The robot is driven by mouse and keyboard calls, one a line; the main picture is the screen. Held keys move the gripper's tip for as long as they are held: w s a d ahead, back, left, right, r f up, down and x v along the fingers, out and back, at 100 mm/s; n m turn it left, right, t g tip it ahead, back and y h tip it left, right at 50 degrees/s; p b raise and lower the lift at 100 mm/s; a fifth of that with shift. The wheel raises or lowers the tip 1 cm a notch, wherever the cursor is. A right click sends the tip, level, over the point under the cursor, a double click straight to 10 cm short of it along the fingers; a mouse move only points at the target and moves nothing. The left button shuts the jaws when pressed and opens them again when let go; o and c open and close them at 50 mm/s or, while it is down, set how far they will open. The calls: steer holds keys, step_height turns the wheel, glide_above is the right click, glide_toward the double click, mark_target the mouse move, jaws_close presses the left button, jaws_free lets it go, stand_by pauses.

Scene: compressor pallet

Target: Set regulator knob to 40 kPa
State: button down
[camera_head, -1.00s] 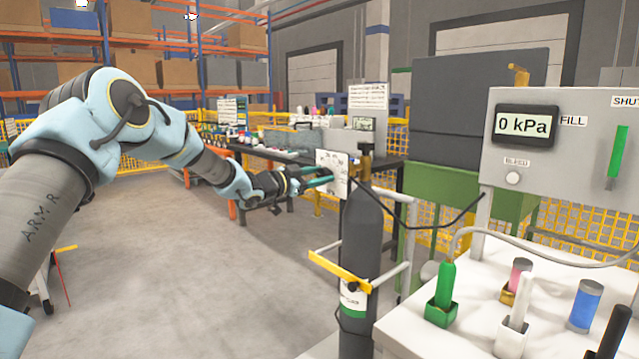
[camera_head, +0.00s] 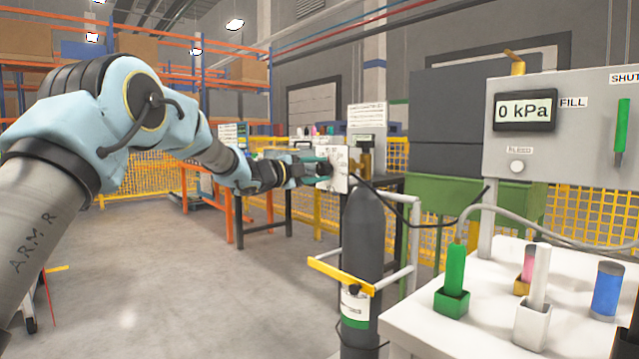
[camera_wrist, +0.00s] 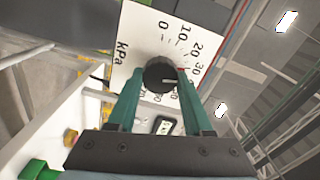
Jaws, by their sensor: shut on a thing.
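The regulator knob (camera_wrist: 158,74) is dark and round, with a white pointer line, and sits on a white dial plate (camera_wrist: 133,40) marked in kPa. In the wrist view the pointer faces right, on the side of the higher numbers; its exact reading is unclear. My gripper (camera_wrist: 160,76) has its two teal fingers on either side of the knob, shut on it. In the head view my gripper (camera_head: 320,170) reaches the plate (camera_head: 338,170) above the dark gas cylinder (camera_head: 362,240); the knob is hidden there. The panel display (camera_head: 525,110) reads 0 kPa.
A white table (camera_head: 430,335) at right holds a green item (camera_head: 455,268), a white one (camera_head: 540,275) and a blue one (camera_head: 607,288) among others. A yellow-barred cylinder cart (camera_head: 340,273) stands beside it. A black hose runs from the regulator.

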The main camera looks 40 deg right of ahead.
steer(key=m+b, duration=0.1)
steer(key=m, duration=0.1)
steer(key=m+b, duration=0.2)
steer(key=shift+f+b, duration=0.3)
steer(key=shift+r+m+b, duration=0.1)
steer(key=shift+m+b, duration=0.5)
steer(key=shift+m, duration=0.1)
steer(key=shift+c, duration=1.5)
jaws_free()
steer(key=shift+r, duration=0.1)
steer(key=a, duration=1)
steer(key=shift+w+a+b, duration=0.3)
steer(key=shift+a, duration=0.1)
